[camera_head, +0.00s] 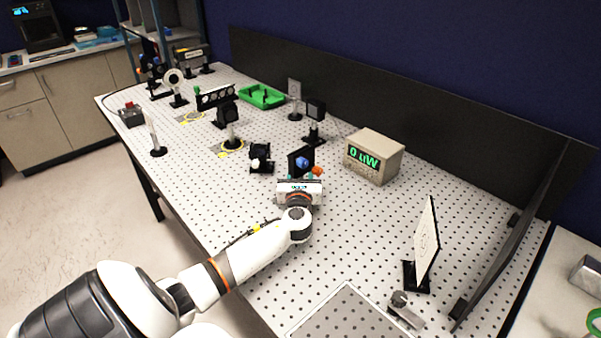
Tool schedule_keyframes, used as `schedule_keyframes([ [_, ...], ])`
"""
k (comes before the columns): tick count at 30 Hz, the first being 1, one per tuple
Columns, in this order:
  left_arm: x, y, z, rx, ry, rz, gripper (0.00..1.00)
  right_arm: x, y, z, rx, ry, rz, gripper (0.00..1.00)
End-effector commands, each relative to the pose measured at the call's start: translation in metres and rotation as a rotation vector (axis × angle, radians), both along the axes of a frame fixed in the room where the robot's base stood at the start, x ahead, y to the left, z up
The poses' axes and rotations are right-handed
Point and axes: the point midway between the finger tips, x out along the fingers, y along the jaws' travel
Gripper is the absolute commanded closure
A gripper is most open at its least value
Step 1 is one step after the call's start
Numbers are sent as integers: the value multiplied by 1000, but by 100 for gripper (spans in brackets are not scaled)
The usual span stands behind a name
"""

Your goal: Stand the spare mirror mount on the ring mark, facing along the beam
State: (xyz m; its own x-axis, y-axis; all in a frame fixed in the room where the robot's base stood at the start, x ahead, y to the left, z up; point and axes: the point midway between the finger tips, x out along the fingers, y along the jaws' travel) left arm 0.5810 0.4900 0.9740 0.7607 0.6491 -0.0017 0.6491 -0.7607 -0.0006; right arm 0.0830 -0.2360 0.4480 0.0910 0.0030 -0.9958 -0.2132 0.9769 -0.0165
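A black mount with a blue round face (301,161) and an orange knob stands mid-table; it looks like the spare mirror mount. My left gripper (302,181) is right at its near side. Its fingers are mostly hidden by its own body, so I cannot tell whether they are open or closed on the mount. My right gripper is not in view.
A small black mount (261,157) stands left of the gripper. A power meter box (374,157) reading "0 uW" is to its right. A black panel lines the back.

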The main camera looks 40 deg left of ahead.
Motion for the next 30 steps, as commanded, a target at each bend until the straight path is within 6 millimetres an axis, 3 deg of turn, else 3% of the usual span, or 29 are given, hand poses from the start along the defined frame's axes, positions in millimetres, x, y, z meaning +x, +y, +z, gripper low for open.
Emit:
schedule_keyframes([
  [8,-10,-9,0,0,0,-2,61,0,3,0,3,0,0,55],
  [21,-76,-65,0,-2,-1,-2,61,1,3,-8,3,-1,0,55],
  [30,-92,-78,1,1,-1,0,61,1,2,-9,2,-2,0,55],
])
